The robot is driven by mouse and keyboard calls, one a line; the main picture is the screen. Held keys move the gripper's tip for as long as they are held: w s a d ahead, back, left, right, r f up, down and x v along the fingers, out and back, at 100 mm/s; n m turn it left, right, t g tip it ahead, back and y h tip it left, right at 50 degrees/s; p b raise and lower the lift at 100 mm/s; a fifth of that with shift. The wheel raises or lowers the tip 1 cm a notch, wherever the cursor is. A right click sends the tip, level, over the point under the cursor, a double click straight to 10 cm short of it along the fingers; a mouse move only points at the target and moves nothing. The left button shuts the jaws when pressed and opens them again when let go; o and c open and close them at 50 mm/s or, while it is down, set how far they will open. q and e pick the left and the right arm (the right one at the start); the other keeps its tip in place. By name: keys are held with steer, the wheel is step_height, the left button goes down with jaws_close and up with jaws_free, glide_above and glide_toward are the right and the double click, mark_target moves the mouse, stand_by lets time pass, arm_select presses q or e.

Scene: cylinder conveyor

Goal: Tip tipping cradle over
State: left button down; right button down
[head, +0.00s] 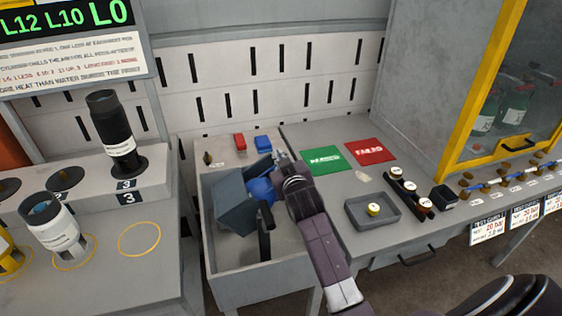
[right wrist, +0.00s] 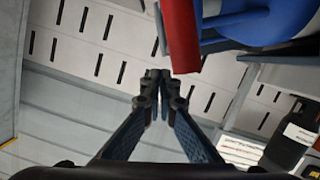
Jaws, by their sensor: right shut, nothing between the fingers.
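The tipping cradle (head: 234,204) is a blue-grey open box, tilted over the grey bin on the bench. A bright blue rounded part (head: 262,190) shows at its right side; whether it belongs to the cradle or is a separate piece is unclear. My right gripper (head: 281,158) is at the upper right of the cradle, partly hidden by my forearm. In the right wrist view its fingers (right wrist: 157,82) are together and empty. A red bar (right wrist: 181,35) and a blue part (right wrist: 245,22) are just above the fingertips. My left gripper is out of view.
The grey bin (head: 285,277) surrounds the cradle. Red and blue blocks (head: 263,143) lie behind it. Right are green (head: 321,160) and red (head: 370,151) mats and a grey tray (head: 357,214). Black-and-white cylinders (head: 113,135) stand left. A yellow-framed cabinet (head: 475,85) stands right.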

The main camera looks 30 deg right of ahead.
steer(key=x, duration=0.2)
steer(key=shift+w+d, duration=0.15)
steer(key=shift+w, duration=0.2)
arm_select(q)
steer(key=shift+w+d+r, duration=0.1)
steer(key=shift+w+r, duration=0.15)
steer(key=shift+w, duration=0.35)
arm_select(e)
steer(key=f, duration=0.3)
steer(key=d+f, duration=0.1)
steer(key=shift+s+f, duration=0.25)
steer(key=shift+s, duration=0.1)
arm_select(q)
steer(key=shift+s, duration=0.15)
arm_select(e)
steer(key=shift+a, duration=0.1)
